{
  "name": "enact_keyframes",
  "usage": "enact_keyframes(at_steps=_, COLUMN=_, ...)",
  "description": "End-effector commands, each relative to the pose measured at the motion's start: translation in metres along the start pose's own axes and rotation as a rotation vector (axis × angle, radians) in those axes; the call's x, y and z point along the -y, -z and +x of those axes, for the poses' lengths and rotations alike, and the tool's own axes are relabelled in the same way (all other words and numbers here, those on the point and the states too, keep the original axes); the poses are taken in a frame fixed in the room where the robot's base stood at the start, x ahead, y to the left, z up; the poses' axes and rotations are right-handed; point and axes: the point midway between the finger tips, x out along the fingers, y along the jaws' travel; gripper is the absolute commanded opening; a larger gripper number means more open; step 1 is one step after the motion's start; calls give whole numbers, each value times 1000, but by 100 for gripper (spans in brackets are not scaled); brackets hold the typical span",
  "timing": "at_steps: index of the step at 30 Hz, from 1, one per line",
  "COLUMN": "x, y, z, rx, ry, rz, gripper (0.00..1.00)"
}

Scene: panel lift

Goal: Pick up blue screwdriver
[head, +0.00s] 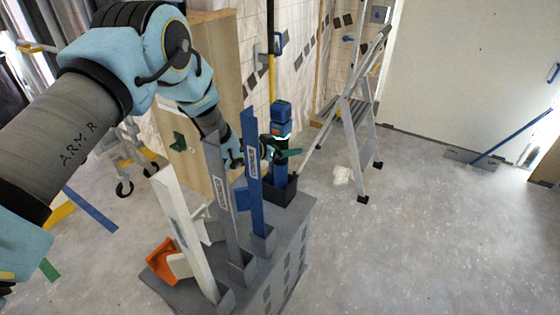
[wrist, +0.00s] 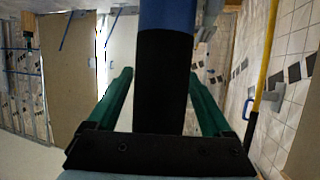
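The blue screwdriver (head: 281,130) is a thick upright tool with a blue top and dark bands. It stands with its lower end in a dark holder (head: 277,189) on the grey box (head: 287,245). My gripper (head: 290,153) is level with its middle, with green fingers reaching past it. In the wrist view the blue and black shaft (wrist: 165,80) rises between the two green fingers of my gripper (wrist: 160,72). Narrow gaps show beside the shaft, so the gripper looks open around it. The shaft's lower part is hidden by the gripper base.
White (head: 183,228), grey (head: 223,200) and blue (head: 254,180) upright strips stand on the box near my arm. An orange piece (head: 162,257) lies at its left. A stepladder (head: 356,120) stands behind to the right. The floor at right is clear.

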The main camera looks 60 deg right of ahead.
Motion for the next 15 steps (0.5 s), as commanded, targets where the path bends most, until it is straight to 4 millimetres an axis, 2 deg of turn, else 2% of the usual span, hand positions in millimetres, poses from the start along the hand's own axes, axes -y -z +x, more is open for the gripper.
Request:
enact_keyframes(at_steps=2, x=0, y=0, z=0, rx=0, ry=0, rz=0, gripper=74)
enact_keyframes(at_steps=15, x=0, y=0, z=0, rx=0, ry=0, rz=0, gripper=24)
